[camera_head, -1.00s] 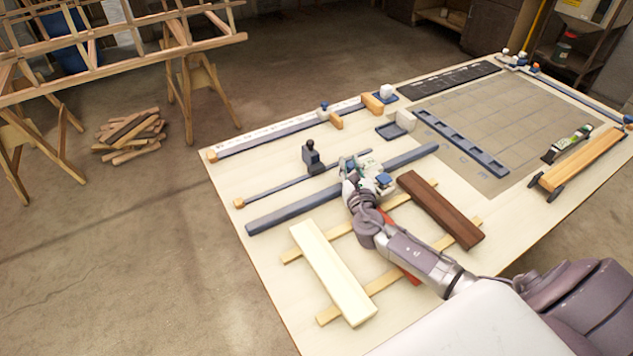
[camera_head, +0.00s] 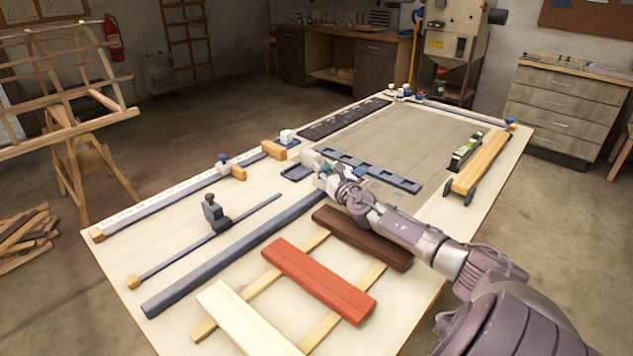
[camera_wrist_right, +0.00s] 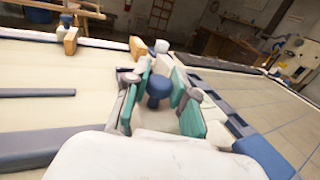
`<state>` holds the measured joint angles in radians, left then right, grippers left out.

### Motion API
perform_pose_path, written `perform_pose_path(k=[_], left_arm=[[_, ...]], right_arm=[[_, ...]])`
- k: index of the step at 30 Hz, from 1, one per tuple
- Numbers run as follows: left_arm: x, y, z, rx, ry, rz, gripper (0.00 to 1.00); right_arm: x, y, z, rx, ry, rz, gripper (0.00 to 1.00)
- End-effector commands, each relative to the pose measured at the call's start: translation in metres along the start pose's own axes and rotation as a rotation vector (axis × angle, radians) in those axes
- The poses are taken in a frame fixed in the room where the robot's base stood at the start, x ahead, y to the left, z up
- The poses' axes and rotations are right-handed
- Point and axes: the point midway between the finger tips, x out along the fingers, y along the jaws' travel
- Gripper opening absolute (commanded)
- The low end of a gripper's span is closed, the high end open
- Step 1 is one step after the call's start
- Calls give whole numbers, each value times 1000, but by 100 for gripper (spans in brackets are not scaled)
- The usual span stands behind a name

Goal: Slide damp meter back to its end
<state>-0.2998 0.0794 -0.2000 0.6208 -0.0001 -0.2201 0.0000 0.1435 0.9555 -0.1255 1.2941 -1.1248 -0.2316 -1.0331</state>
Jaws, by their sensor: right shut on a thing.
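My right gripper (camera_head: 328,174) is at the far end of the long grey-blue rail (camera_head: 235,254). In the wrist view its green-padded fingers (camera_wrist_right: 160,82) are shut on a round blue knob (camera_wrist_right: 157,94), which appears to be the damp meter's handle. The meter's body is mostly hidden by the fingers and the palm, so I cannot tell exactly how it sits on the rail. A pale block (camera_head: 311,160) stands just beyond the gripper. My left gripper is not in view.
Cream (camera_head: 244,320), red (camera_head: 318,281) and dark brown (camera_head: 362,238) laths lie across two wooden strips. A blue slotted bar (camera_head: 375,172) lies beyond my gripper on the gridded mat (camera_head: 365,130).

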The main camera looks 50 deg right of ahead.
Motion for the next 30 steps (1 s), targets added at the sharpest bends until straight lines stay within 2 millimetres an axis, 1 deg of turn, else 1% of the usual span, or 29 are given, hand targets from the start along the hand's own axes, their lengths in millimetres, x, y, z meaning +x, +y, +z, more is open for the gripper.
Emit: perform_pose_path(k=[1,3,12,13,16,17,26,30], left_arm=[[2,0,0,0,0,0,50],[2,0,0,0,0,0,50],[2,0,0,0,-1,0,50],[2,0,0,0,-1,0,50],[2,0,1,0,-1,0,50],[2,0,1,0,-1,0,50],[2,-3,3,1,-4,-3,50],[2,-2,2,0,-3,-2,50]], right_arm=[[1,-4,0,-1,-3,-5,0],[2,-6,1,-1,-2,-6,0],[2,-7,3,-2,-4,-9,0],[2,-7,3,-2,-5,-9,30],[2,-7,3,-2,-4,-9,46],[2,-7,3,-2,-4,-8,49],[1,-5,0,-2,0,-5,49],[-7,-6,0,-4,1,-3,49]])
